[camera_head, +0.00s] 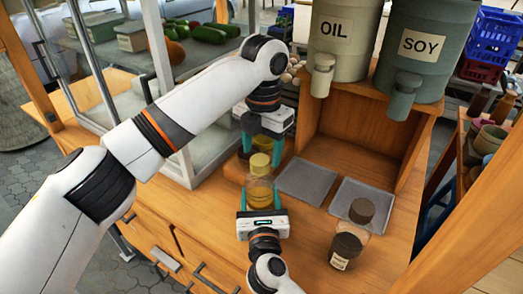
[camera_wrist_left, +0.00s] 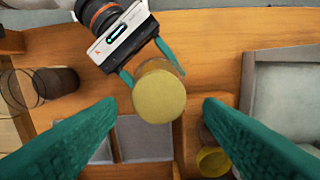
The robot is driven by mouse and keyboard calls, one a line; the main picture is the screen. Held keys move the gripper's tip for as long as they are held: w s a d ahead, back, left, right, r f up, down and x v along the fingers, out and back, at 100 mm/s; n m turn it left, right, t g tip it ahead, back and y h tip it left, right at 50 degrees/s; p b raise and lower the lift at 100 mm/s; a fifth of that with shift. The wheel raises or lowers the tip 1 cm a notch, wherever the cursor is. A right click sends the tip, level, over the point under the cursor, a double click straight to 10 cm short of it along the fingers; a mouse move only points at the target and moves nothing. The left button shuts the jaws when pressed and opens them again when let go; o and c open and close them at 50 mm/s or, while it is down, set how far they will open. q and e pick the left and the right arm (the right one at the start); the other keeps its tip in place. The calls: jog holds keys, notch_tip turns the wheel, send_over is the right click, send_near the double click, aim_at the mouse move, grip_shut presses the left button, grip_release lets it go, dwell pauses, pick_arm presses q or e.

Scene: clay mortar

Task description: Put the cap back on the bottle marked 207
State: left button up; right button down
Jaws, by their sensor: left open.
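My right gripper (camera_head: 259,200) is shut on an amber bottle (camera_head: 260,191), which stands upright between its teal fingers. A yellow cap (camera_head: 259,163) sits on top of this bottle. The cap shows from above in the left wrist view (camera_wrist_left: 158,97), between the spread fingers of my left gripper (camera_wrist_left: 159,106). My left gripper (camera_head: 261,154) is open and close to the cap, just behind it in the head view. I cannot read 207 on any bottle. A dark-filled bottle (camera_head: 345,248) with a small white label stands at the front right.
Two grey trays (camera_head: 306,182) lie right of the held bottle. Another yellow-topped container (camera_wrist_left: 213,160) is partly hidden by my left fingers. OIL (camera_head: 337,40) and SOY (camera_head: 425,50) dispensers stand on the wooden shelf.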

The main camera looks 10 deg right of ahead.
pick_arm(q)
notch_tip(320, 180, up, 3)
jog(key=shift+r, duration=0.2)
jog(key=shift+c, duration=0.2)
